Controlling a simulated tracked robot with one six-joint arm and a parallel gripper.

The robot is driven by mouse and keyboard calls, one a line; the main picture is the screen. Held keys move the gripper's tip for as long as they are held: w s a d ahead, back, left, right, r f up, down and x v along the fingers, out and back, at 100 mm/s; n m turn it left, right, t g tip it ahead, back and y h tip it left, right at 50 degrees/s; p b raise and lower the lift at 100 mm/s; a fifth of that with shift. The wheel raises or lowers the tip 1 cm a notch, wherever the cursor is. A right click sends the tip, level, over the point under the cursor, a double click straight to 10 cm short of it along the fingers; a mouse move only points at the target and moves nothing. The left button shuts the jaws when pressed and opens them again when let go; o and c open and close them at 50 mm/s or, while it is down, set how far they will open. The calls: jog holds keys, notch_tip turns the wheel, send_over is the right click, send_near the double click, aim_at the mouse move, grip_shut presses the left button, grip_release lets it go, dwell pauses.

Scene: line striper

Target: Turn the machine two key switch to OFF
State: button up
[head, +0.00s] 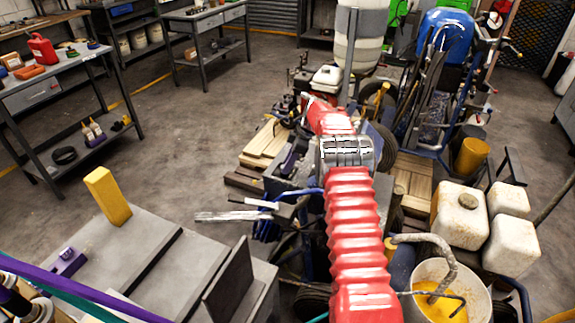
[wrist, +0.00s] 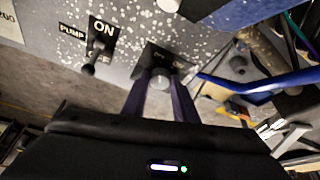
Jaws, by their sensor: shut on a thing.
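The plate's lettering is mostly hidden or too small to read, so the switch's position cannot be told. No machine number is legible. In the head view, my red arm reaches forward over the machinery, and the gripper's fingers cannot be made out there.
Left of the key switch in the wrist view, a black toggle (wrist: 90,69) stands beside labels reading PUMP (wrist: 72,31) and ON. A blue bar (wrist: 250,82) lies to the right. In the head view, white jugs (head: 459,215) and a bucket (head: 437,302) crowd the right; open floor lies left.

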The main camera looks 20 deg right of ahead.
jog(key=shift+n, duration=0.3)
jog(key=o, duration=1.1)
jog(key=shift+c, duration=0.2)
jog(key=v, duration=1.3)
jog(key=shift+w+r, duration=0.2)
jog(key=shift+r, duration=0.15)
jog(key=shift+d, duration=0.15)
